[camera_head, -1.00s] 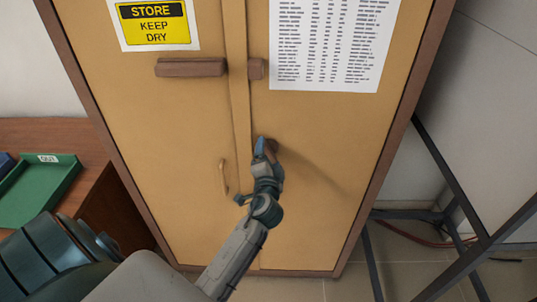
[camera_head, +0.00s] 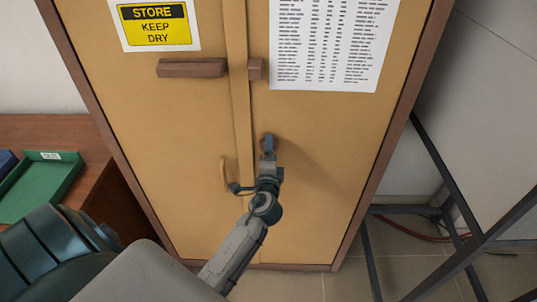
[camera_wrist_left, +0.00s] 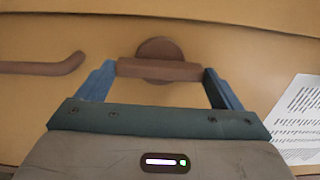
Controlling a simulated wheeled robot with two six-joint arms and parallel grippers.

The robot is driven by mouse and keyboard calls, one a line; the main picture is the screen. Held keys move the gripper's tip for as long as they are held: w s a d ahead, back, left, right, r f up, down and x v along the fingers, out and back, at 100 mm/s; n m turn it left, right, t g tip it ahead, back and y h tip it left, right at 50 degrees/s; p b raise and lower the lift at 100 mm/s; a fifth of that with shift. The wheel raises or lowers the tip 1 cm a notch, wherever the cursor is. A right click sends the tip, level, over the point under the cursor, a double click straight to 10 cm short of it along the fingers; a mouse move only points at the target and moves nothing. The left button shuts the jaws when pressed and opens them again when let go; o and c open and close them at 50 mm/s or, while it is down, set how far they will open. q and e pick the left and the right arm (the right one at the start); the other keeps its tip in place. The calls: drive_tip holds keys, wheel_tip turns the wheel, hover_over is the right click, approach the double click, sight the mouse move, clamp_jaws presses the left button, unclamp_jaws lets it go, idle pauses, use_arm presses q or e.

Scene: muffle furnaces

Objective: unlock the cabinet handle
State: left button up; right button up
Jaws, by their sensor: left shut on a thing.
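The tan two-door cabinet (camera_head: 185,130) stands in front of me. Its turning handle, a brown bar (camera_wrist_left: 160,71) on a round disc (camera_wrist_left: 159,47), sits on the right door near the seam. In the left wrist view the bar lies between the two blue fingers, roughly parallel to the curved pull handle (camera_wrist_left: 45,66). My left gripper (camera_head: 268,143) is shut on the bar, gripping its two ends. In the head view the gripper hides most of this handle. My right gripper is not in view.
Brown blocks (camera_head: 191,68) (camera_head: 256,69) cross the upper doors, with a sign (camera_head: 155,25) and a printed sheet (camera_head: 330,40) above and beside them. A green tray (camera_head: 45,185) rests on the desk at left. A dark metal frame (camera_head: 430,165) stands at right.

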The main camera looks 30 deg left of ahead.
use_arm(q)
drive_tip(key=o, duration=0.8)
drive_tip(key=shift+d, duration=0.1)
drive_tip(key=b+v, duration=0.3)
drive_tip(key=v, duration=0.7)
drive_tip(key=shift+s, duration=0.35)
drive_tip(key=shift+d, duration=0.1)
